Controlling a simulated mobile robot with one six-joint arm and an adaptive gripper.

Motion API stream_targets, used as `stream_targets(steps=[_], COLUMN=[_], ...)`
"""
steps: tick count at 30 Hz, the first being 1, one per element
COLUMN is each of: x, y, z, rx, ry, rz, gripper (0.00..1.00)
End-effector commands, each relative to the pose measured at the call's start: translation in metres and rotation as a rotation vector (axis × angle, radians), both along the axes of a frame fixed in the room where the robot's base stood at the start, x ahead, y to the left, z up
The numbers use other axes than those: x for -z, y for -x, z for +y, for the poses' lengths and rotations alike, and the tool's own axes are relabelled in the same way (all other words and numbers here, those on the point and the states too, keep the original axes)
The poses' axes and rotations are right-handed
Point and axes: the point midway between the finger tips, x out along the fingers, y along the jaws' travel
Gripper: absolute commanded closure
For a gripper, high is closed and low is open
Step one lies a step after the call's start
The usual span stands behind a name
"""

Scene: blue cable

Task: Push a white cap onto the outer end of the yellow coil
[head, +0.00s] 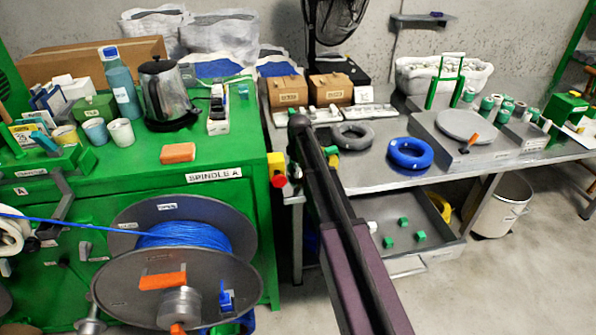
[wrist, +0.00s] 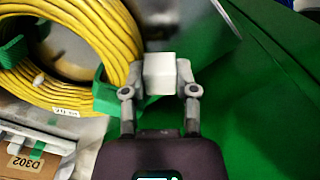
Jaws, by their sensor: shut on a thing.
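My gripper (wrist: 160,78) is shut on a white cap (wrist: 160,70), which looks like a small block between the fingertips in the wrist view. The yellow coil (wrist: 75,20) lies just left of it on a grey surface, bound with green ties (wrist: 103,92). The cap is close to the coil's right edge; I cannot tell whether they touch. The coil's outer end is not clearly visible. In the head view my arm hides the gripper, and only a yellow bit (head: 333,161) shows beside the arm.
A green cabinet (head: 240,165) stands left of the metal table (head: 385,178). A grey coil (head: 352,136) and a blue coil (head: 409,153) lie on the table. A D302 box (wrist: 30,150) is near the yellow coil. Below, a drawer (head: 410,255) holds green cubes.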

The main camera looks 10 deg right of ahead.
Motion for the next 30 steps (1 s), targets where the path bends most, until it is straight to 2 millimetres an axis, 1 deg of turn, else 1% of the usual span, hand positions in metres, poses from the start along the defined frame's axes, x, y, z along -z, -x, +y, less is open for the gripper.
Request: stream_targets(steps=[18,19,20,28,30], x=[0.0019,0.0019,0.0019,0.0017,0.0016], y=[0.0021,0.0023,0.0023,0.0015,0.0013], z=[0.0000,-0.0002,-0.0002,-0.0005,-0.0005], rx=[0.001,0.001,0.001,0.001,0.001], ry=[-0.001,-0.001,-0.001,0.001,0.000], rz=[0.005,0.005,0.005,0.004,0.003], gripper=[0.81,0.53,0.50,0.50,0.28])
